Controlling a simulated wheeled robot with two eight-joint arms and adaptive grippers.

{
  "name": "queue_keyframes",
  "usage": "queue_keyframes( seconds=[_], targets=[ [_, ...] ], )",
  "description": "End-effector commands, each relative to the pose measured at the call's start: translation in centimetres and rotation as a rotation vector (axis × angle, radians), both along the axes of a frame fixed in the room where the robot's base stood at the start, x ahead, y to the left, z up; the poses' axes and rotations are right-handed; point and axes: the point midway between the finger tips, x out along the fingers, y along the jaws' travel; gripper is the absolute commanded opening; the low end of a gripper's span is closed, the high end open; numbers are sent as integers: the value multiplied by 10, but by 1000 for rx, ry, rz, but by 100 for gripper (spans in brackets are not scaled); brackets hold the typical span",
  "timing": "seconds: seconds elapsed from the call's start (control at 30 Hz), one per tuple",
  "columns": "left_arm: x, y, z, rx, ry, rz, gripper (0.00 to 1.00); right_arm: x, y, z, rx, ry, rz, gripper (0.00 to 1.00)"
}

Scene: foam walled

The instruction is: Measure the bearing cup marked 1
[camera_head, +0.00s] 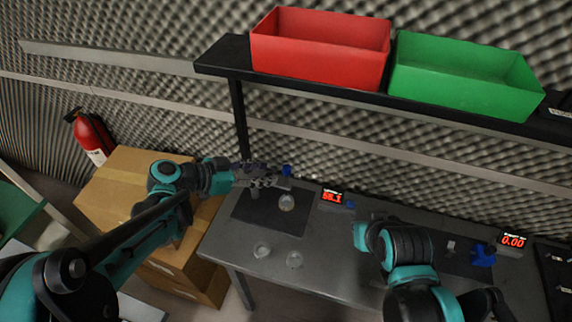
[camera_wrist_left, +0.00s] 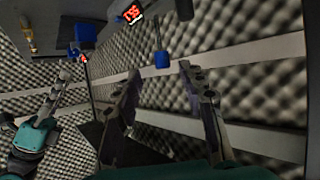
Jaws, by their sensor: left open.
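A small clear cup (camera_head: 287,202) with a yellowish tint stands on the dark mat (camera_head: 262,220) at the table's left. Two more pale cups stand nearer the front edge, a left one (camera_head: 261,251) and a right one (camera_head: 294,259). No mark is readable on any cup. My left gripper (camera_head: 283,178) is over the back of the mat, above and behind the tinted cup.
A lit display (camera_head: 332,196) reads about 55.1 behind the mat, with a blue part (camera_head: 287,170) near my left gripper. Another display (camera_head: 512,241) reads 0.00 at right, near a blue device (camera_head: 483,256). Red (camera_head: 318,62) and green (camera_head: 462,88) bins sit on the shelf above.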

Motion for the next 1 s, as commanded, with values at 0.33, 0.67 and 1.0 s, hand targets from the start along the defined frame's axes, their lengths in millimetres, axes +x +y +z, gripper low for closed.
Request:
queue_keyframes(
  seconds=[0.33,0.67,1.0],
  targets=[
    [18,-25,-6,-29,-73,-47,41,0,0,-7,0,0,0,0],
    [38,-62,-22,-29,-71,-42,41,0,0,-18,0,0,0,0],
    [40,-65,-23,-28,-70,-40,41,0,0,-18,0,0,0,0]
  ],
)
